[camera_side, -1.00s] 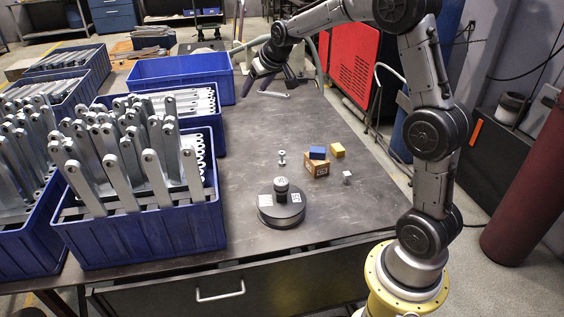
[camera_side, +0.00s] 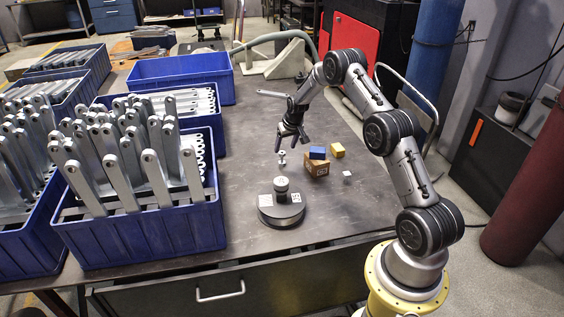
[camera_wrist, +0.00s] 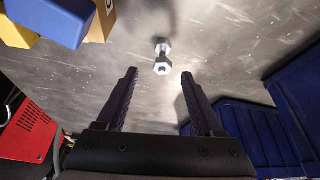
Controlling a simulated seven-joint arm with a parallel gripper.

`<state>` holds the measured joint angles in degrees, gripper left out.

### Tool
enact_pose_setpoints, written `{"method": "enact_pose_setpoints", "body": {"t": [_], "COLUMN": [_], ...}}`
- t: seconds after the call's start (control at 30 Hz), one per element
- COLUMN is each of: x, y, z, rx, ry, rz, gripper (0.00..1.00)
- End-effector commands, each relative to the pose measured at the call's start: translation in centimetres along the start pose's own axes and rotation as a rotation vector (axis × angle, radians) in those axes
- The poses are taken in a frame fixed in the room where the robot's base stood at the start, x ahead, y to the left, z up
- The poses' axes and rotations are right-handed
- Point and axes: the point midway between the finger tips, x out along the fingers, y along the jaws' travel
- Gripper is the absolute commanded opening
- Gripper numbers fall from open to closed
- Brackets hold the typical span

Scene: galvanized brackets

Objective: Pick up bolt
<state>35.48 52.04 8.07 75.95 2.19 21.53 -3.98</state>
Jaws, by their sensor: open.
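The bolt (camera_side: 282,158) is a small silvery piece on the dark table, between the round black base and my gripper. In the wrist view the bolt (camera_wrist: 162,57) lies just beyond my fingertips, close to midway between them, with a hex end towards me. My gripper (camera_side: 291,146) points down close to the bolt in the side view. My gripper (camera_wrist: 158,78) is open in the wrist view, with nothing between its two dark fingers. The fingers do not appear to touch the bolt.
A round black base (camera_side: 282,214) stands in front of the bolt. A blue block (camera_side: 317,152) sits on a wooden box (camera_side: 316,169) to the right, near a yellow block (camera_side: 337,150) and a small pale cube (camera_side: 347,175). Blue crates (camera_side: 150,244) of brackets line the left.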

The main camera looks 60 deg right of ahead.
Motion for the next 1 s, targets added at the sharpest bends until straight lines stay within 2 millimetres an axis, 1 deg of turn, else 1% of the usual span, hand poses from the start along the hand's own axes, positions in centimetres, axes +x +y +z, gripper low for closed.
{"method": "enact_pose_setpoints", "body": {"t": [0.03,0.1,0.27,0.5,0.63,0.77,0.97,1.0], "x": [0.7,1.2,2.0,5.1,6.4,6.8,6.8,6.8], "y": [0.0,0.0,-0.1,-0.4,-0.3,-0.3,-0.3,-0.3], "z": [-0.1,0.0,0.0,0.3,0.2,0.2,0.2,0.2], "rx": [0.0,0.0,-0.001,0.0,0.0,0.0,0.0,0.0], "ry": [0.001,0.001,0.001,0.0,0.001,0.003,0.003,0.002], "rz": [0.0,0.0,0.0,0.0,0.001,0.001,0.001,0.001], "gripper": [0.69,0.69,0.69,0.69,0.69,0.69,0.69,0.61]}}
